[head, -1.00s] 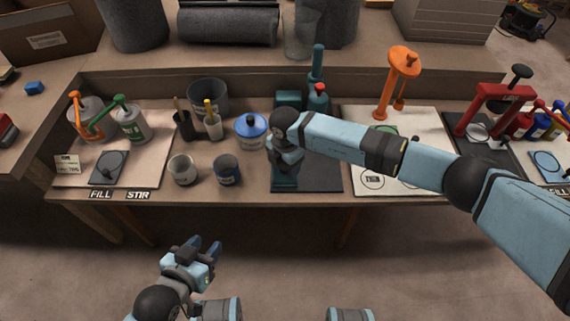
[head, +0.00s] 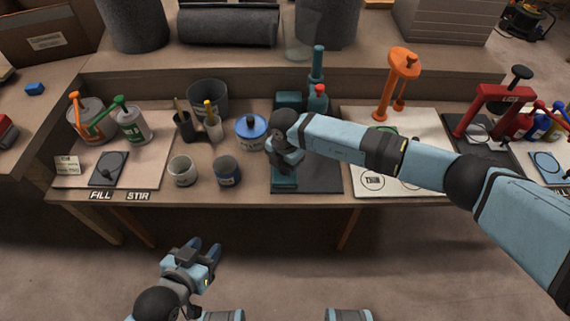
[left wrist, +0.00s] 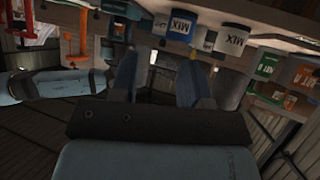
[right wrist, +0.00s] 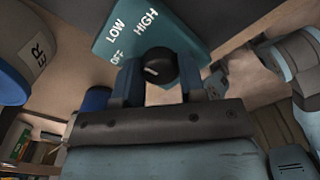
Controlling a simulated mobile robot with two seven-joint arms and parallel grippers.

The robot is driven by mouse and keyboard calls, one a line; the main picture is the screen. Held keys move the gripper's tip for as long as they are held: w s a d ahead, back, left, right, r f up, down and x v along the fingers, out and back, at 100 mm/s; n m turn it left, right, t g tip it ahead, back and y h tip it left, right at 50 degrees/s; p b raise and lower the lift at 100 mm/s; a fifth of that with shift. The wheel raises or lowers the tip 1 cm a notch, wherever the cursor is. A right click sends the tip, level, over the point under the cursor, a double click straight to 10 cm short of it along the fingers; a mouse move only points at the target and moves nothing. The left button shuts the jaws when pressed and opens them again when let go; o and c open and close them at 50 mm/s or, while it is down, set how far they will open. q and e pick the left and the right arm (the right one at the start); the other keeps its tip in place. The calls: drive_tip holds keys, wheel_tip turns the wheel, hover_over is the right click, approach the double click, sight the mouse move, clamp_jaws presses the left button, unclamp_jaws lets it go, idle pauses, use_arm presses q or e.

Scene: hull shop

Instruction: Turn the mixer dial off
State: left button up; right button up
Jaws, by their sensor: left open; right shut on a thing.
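The mixer's teal control face (right wrist: 117,45) carries the words OFF, LOW and HIGH in the right wrist view. Its round black dial (right wrist: 160,68) has a white mark, which appears to lie toward the OFF side. My right gripper (right wrist: 158,88) is shut on the dial, one finger at each side. In the head view my right gripper (head: 286,163) is at the front of the teal mixer (head: 284,184), and it and the arm hide the dial. My left gripper (head: 205,249) is open and empty in front of the bench; its spread fingers show in the left wrist view (left wrist: 158,85).
A white cup (head: 182,172), a dark blue cup (head: 227,172) and a blue-lidded pot (head: 251,132) stand left of the mixer. An orange press (head: 398,80) and a red press (head: 490,105) stand right. The floor before the bench is clear.

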drive_tip(key=n, duration=0.4)
drive_tip(key=n+b, duration=0.1)
drive_tip(key=n, duration=0.2)
use_arm(q)
drive_tip(key=shift+d, duration=0.15)
use_arm(e)
drive_tip(key=shift+n, duration=0.7)
use_arm(q)
drive_tip(key=shift+w, duration=0.1)
use_arm(e)
drive_tip(key=o, duration=0.9)
use_arm(q)
drive_tip(key=shift+a+p, duration=0.25)
drive_tip(key=shift+p, duration=0.65)
use_arm(e)
wheel_tip(320, 180, up, 14)
drive_tip(key=shift+f, duration=0.1)
